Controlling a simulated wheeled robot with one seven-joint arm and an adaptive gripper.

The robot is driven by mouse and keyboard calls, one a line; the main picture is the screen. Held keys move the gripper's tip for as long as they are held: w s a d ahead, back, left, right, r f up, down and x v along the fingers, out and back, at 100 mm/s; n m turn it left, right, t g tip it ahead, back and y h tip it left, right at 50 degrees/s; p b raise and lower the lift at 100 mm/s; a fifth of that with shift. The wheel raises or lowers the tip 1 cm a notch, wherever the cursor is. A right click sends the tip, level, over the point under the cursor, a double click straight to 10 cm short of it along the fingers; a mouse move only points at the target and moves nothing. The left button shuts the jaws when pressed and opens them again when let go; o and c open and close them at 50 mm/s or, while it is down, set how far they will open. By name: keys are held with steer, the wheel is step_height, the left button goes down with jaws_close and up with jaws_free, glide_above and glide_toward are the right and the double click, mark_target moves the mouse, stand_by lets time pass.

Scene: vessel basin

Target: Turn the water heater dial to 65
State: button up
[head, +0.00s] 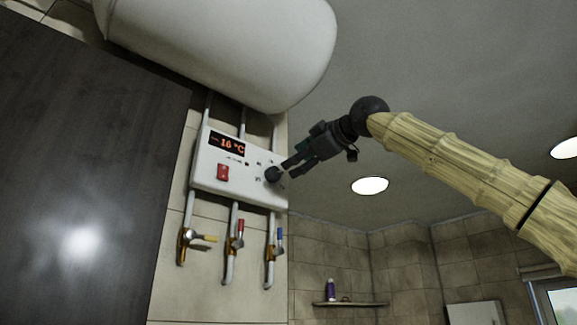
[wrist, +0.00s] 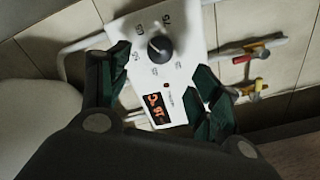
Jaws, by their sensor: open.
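The water heater control panel (head: 212,178) is a white box on the tiled wall below the white tank (head: 230,45). Its display (head: 227,144) reads 16 °C in orange. The black dial (head: 273,175) is on the panel's right side, with small printed numbers around it too small to read surely. In the wrist view the dial (wrist: 160,48) shows a white pointer mark and lies ahead, between the spread fingers. My gripper (head: 291,168) is open and close to the dial in the head view. In the wrist view my gripper (wrist: 155,90) has nothing between its fingers.
A red switch (head: 223,172) is on the panel, left of the dial. Pipes with a yellow valve (head: 208,238), a red valve (head: 240,226) and a blue valve (head: 280,234) hang below. A dark panel (head: 85,170) fills the left. Open room lies to the right.

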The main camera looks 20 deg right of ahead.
steer(key=shift+v, duration=1.25)
